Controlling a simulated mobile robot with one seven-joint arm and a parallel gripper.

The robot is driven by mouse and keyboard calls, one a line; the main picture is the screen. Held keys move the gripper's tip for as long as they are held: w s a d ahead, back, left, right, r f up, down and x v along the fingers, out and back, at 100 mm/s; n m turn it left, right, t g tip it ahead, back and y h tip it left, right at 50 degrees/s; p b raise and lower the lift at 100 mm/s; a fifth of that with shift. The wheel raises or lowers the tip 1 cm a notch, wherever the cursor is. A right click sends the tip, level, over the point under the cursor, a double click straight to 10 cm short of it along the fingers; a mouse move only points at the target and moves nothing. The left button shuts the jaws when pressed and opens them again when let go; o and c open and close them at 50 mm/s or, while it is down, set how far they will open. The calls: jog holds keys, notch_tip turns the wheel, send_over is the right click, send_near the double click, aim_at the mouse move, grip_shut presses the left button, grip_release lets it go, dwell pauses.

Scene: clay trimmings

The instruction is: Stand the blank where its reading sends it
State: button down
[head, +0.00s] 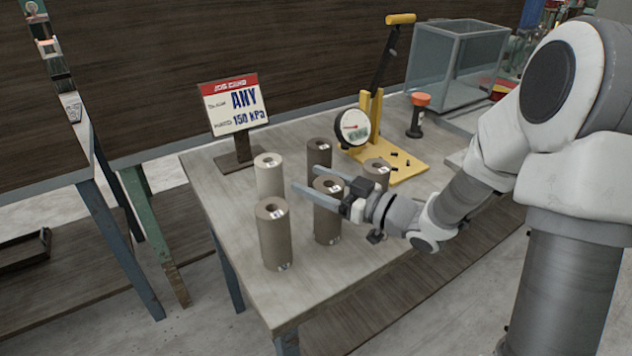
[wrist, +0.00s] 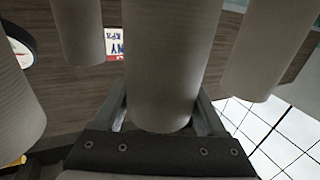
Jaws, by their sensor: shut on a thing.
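My gripper (head: 309,180) is shut on a grey-brown cylindrical blank (head: 327,222), one finger on each side near its top. The held blank is upright at the table; I cannot tell if its base touches. It fills the middle of the wrist view (wrist: 170,60). Other upright blanks stand around it: a pale one (head: 269,180) behind left, a brown one (head: 275,238) front left, a darker one (head: 319,156) behind, and one (head: 377,172) to the right, partly hidden. Each has a small white tag on top, too small to read. A sign (head: 235,104) shows "ANY" and "150 kPa".
A yellow lever stand (head: 397,165) with a round dial gauge (head: 351,128) is behind right. An orange-topped dark object (head: 417,115) and a clear box (head: 457,60) stand farther back. The table (head: 335,285) is bare along its front edge.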

jog(key=shift+f, duration=0.15)
grip_release()
jog(key=shift+d+r, duration=0.1)
jog(key=shift+r, duration=0.15)
jog(key=p+v, duration=0.1)
jog(key=v, duration=1.1)
jog(key=shift+p, duration=0.3)
jog(key=shift+f, duration=0.1)
